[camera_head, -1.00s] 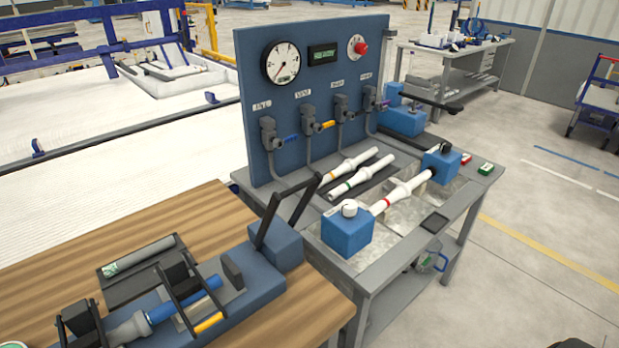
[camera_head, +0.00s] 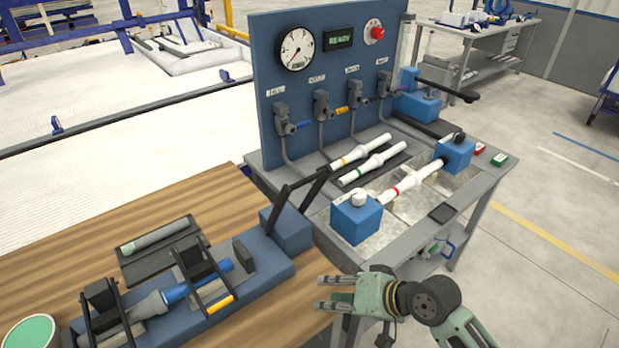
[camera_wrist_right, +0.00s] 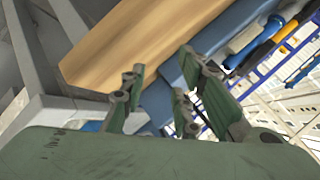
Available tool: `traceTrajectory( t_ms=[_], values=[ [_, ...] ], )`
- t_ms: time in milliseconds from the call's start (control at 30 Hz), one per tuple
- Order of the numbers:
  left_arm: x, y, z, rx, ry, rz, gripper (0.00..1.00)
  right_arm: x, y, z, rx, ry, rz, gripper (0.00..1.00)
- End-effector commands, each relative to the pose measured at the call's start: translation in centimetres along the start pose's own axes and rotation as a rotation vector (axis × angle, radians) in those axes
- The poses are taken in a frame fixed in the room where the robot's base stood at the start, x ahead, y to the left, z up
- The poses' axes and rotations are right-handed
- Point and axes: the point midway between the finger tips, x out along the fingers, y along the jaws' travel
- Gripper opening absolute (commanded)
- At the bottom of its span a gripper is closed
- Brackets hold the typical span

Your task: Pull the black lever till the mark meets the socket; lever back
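The black lever (camera_head: 287,203) rises from the blue block (camera_head: 288,231) at the right end of the blue jig bed (camera_head: 257,268) on the wooden table. Its bars lean up and to the right. In the jig, a blue pipe (camera_head: 228,266) lies in line with a grey socket (camera_head: 152,305), under black clamp frames. I cannot make out the mark on the pipe. My right gripper (camera_head: 326,293) is open and empty near the table's right edge, below the lever in the picture and apart from it. Its spread fingers (camera_wrist_right: 165,98) also show in the right wrist view. My left gripper is not in view.
A grey bench (camera_head: 384,248) with a blue gauge panel (camera_head: 262,107), white pipes (camera_head: 372,160) and blue blocks stands just beyond the table. A black tray (camera_head: 160,252) with a grey pipe lies behind the jig. A green-topped round container (camera_head: 29,334) stands at front left.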

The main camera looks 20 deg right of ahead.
Motion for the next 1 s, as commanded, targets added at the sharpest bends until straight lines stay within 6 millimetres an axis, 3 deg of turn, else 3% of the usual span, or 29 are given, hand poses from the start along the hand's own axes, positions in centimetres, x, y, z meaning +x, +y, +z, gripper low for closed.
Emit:
traceTrajectory(
  t_ms=[33, 200, 300, 400, 567, 1000],
  values=[
    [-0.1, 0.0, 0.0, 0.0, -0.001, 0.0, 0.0, -0.8, -1.5, -2.6, 0.056, 0.032, -0.062, 0.29],
    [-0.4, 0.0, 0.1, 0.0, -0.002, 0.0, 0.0, -5.2, -7.4, -11.1, 0.316, 0.097, -0.328, 0.29],
    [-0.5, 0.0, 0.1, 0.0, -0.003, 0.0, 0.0, -8.0, -10.1, -14.8, 0.443, 0.106, -0.457, 0.29],
    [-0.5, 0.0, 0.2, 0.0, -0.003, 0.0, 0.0, -10.0, -11.8, -17.0, 0.523, 0.105, -0.54, 0.29],
    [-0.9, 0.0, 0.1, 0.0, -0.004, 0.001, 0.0, -10.7, -13.0, -18.3, 0.571, 0.1, -0.586, 0.29],
    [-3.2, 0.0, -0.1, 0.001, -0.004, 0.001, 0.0, -5.4, -16.1, -19.8, 0.57, 0.099, -0.585, 0.29]
  ],
)
